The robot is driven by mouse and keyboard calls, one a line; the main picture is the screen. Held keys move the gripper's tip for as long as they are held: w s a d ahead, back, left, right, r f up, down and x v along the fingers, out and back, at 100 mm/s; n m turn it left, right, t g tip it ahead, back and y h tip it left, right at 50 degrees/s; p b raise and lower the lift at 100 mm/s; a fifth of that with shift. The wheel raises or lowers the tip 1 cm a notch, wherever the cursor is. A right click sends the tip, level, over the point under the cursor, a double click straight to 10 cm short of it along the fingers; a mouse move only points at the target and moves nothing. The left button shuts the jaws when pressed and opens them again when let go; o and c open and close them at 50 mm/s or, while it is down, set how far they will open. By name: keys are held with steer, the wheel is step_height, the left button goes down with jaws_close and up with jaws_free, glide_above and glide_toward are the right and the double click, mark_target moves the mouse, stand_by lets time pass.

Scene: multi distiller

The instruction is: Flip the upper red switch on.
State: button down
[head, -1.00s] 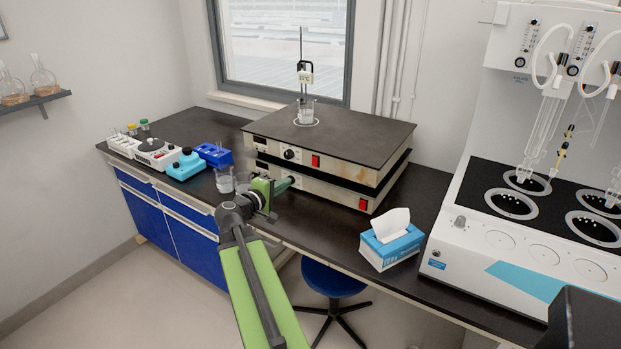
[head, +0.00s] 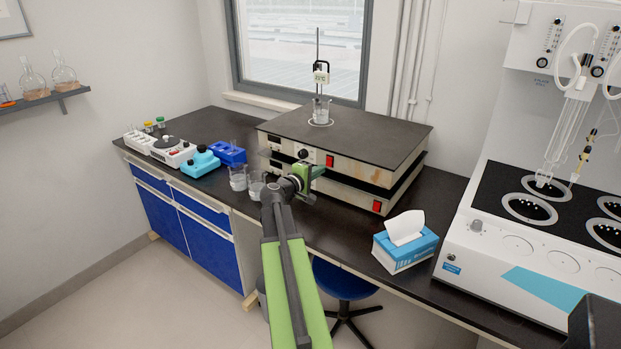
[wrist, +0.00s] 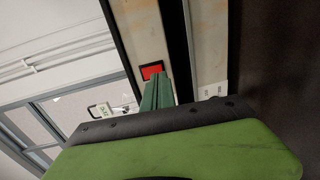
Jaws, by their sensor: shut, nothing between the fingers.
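Two hot plates are stacked on the dark bench. The upper red switch (head: 330,160) is on the front of the upper hot plate (head: 352,168). In the wrist view the red switch (wrist: 151,71) shows just beyond the tips of my gripper (wrist: 156,88), whose green fingers are together and empty. In the head view my gripper (head: 318,171) is in front of the stack, slightly left of and below the upper switch. I cannot tell whether the fingertips touch the switch. The lower red switch (head: 377,207) is on the lower hot plate, to the right.
A beaker (head: 320,112) with a probe stands on the upper plate. Two glass beakers (head: 238,178) are left of my gripper near the bench edge. A tissue box (head: 405,249) is to the right. A blue stool (head: 342,281) is below the bench.

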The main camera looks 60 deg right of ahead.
mark_target(328, 165)
steer(key=shift+d+f, duration=0.2)
steer(key=shift+d, duration=1.15)
steer(key=shift+d+f, duration=0.15)
steer(key=shift+d, duration=0.1)
steer(key=shift+a, duration=0.45)
steer(key=a+f+b, duration=0.1)
steer(key=a+b, duration=0.1)
steer(key=a, duration=1.1)
steer(key=shift+a+f, duration=0.15)
steer(key=shift+f, duration=0.1)
